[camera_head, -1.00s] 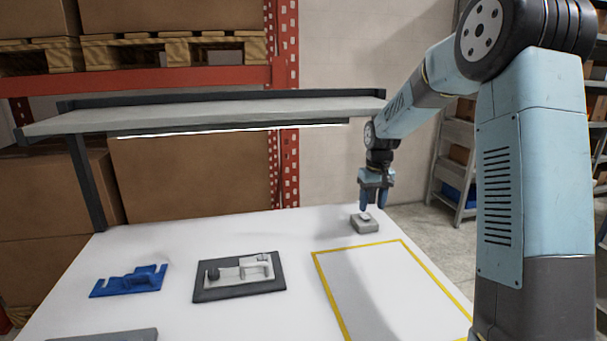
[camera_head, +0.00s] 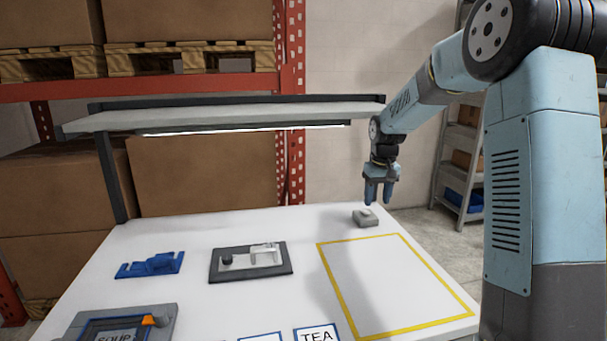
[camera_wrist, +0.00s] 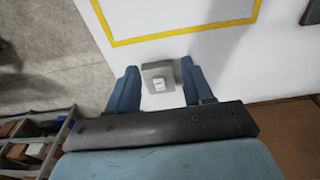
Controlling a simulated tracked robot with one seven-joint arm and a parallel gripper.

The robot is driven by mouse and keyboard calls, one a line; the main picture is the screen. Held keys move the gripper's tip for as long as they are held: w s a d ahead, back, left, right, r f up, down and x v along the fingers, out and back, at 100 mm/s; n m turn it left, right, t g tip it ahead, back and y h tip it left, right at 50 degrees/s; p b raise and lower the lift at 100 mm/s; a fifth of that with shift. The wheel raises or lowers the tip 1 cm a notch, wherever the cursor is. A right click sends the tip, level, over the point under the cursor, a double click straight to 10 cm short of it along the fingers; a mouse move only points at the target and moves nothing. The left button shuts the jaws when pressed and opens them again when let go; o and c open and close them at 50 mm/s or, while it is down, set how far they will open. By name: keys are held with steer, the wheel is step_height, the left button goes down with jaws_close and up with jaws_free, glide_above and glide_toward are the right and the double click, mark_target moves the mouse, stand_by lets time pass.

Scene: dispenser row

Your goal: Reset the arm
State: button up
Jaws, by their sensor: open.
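My gripper (camera_head: 380,192) is at the far right part of the white table (camera_head: 210,232), fingers pointing down. It is open and empty. A small grey block with a lighter top (camera_head: 366,217) sits on the table just below and left of the fingertips in the head view. In the wrist view the grey block (camera_wrist: 158,77) shows between the two blue fingers (camera_wrist: 160,90), and I see a small white patch on it. My arm reaches in from the right side of the head view.
A blue fixture (camera_head: 150,265) and a dark plate with a light grey part (camera_head: 250,261) lie on the table. A grey SOUP unit (camera_head: 120,324) and a TEA label (camera_head: 317,336) are at the front. A yellow outline (camera_head: 440,290) marks empty table. A shelf (camera_head: 230,115) spans the back.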

steer(key=s+r+t, duration=0.1)
steer(key=s+r, duration=0.4)
steer(key=s, duration=0.4)
steer(key=s+r+m+t, duration=0.1)
steer(key=s+r, duration=0.3)
steer(key=s, duration=0.5)
steer(key=s+r+t, duration=0.1)
steer(key=s+r, duration=0.4)
steer(key=s, duration=0.4)
steer(key=s+d+f+m+t, duration=0.1)
steer(key=s+f, duration=0.1)
steer(key=s, duration=1)
steer(key=shift+d+f, duration=0.15)
steer(key=shift+d, duration=0.1)
